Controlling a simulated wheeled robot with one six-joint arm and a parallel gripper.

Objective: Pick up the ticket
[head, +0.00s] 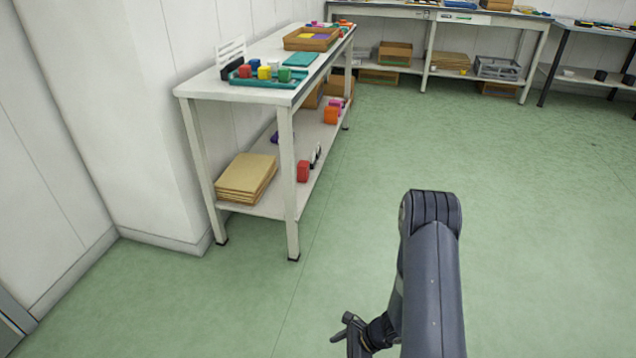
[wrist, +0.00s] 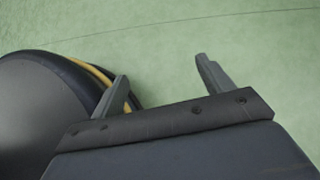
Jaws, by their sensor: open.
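My gripper (wrist: 162,78) is open and empty in the wrist view, with its two fingers apart over bare green floor. In the head view my gripper (head: 343,328) shows at the bottom, low in front of my arm, well away from the tables. I cannot make out a ticket for certain in either view. A white rack-like piece (head: 231,52) stands on the near end of the left table (head: 190,88), but I cannot tell what it holds.
More benches (head: 430,14) line the back. The green floor (head: 520,200) is clear.

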